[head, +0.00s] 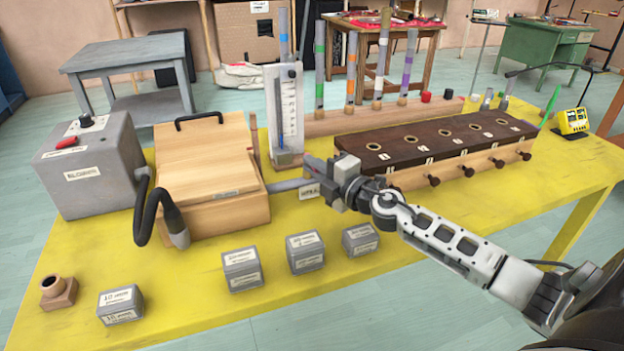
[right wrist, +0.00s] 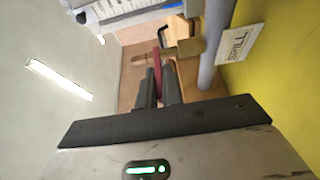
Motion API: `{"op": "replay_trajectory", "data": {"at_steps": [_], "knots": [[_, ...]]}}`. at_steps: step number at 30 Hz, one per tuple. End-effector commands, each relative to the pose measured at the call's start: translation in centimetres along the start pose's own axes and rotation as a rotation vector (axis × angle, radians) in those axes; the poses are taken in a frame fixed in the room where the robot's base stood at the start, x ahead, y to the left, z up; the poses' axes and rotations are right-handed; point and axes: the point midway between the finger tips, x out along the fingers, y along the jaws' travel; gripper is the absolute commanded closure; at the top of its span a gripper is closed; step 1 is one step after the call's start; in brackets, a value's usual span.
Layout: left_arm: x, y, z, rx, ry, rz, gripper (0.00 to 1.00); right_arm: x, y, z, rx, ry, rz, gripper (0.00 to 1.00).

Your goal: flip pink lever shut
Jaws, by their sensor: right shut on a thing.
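The pink lever (right wrist: 159,58) shows in the right wrist view as a dark pink bar between my right fingers, beside a brass-coloured fitting (right wrist: 191,47) on the grey pipe (right wrist: 214,40). My right gripper (right wrist: 160,84) is shut on the lever. In the head view my right gripper (head: 316,173) reaches in from the right, over the pipe (head: 287,185) between the wooden box and the dark-topped block. There the gripper hides the lever, so I cannot tell its exact angle. My left gripper is not in view.
A white gauge stand (head: 285,110) rises just behind the gripper. The wooden box (head: 207,180) is to its left, the dark-topped block (head: 437,138) to its right. Several grey labelled blocks (head: 306,252) stand in front.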

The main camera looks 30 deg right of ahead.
Motion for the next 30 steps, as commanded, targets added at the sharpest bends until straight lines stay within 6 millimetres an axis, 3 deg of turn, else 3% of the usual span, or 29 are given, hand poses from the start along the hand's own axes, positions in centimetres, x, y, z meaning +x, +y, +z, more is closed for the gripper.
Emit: {"op": "replay_trajectory", "data": {"at_steps": [9,10,12,23,30], "knots": [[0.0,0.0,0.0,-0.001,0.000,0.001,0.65,-0.1,0.0,0.1,-0.001,0.005,-0.002,1.00],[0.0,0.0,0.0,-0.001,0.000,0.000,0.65,-0.1,0.0,0.1,-0.001,0.005,-0.002,0.84],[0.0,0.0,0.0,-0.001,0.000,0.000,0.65,0.0,0.0,0.1,-0.001,0.005,-0.002,0.71],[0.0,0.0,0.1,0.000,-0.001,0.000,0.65,-0.5,-0.1,0.0,-0.001,0.006,-0.002,0.71],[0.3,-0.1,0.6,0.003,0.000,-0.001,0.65,-3.9,-0.4,0.0,0.001,0.006,-0.007,0.71]]}}
